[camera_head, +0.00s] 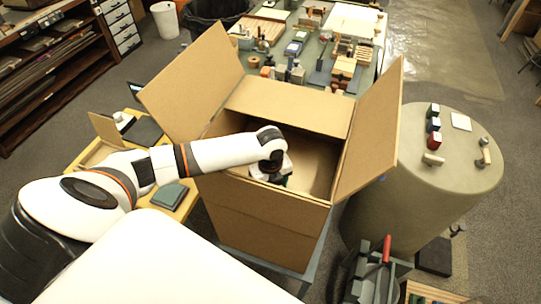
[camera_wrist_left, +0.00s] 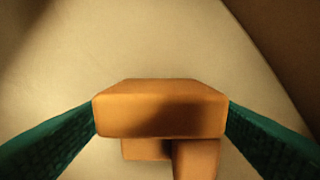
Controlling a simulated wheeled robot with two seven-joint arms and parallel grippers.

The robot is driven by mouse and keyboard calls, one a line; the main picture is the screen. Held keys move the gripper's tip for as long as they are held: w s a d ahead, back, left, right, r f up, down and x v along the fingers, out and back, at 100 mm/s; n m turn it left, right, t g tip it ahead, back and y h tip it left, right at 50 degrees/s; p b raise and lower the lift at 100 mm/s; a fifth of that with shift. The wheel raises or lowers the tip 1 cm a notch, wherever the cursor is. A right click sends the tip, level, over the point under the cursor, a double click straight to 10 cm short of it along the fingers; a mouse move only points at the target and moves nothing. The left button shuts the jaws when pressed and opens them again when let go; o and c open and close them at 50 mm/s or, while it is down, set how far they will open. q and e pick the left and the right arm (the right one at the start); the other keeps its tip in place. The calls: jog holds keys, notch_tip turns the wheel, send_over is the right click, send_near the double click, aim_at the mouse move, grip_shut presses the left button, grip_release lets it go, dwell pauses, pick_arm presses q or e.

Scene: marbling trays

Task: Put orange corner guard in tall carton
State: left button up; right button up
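The tall carton (camera_head: 262,222) stands open in the middle of the head view, its flaps spread outward. My left arm reaches over its near left side, and my left gripper (camera_head: 273,176) is down inside the opening. In the left wrist view the orange corner guard (camera_wrist_left: 160,108) sits between the two green finger pads, which touch it on both sides. The guard is hidden in the head view. Plain tan cardboard lies behind it; I cannot tell whether the guard touches the carton floor.
A raised flap (camera_head: 372,130) stands at the carton's right and another (camera_head: 192,82) at its left. A round drum (camera_head: 420,195) with small items on top stands to the right. A cluttered workbench (camera_head: 310,50) lies behind. A yellow table (camera_head: 90,155) is at left.

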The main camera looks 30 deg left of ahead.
pick_arm(q)
jog(key=shift+r, duration=0.5)
notch_tip(320, 180, up, 11)
jog(key=b, duration=0.1)
jog(key=shift+r+b, duration=0.15)
jog(key=shift+b, duration=0.2)
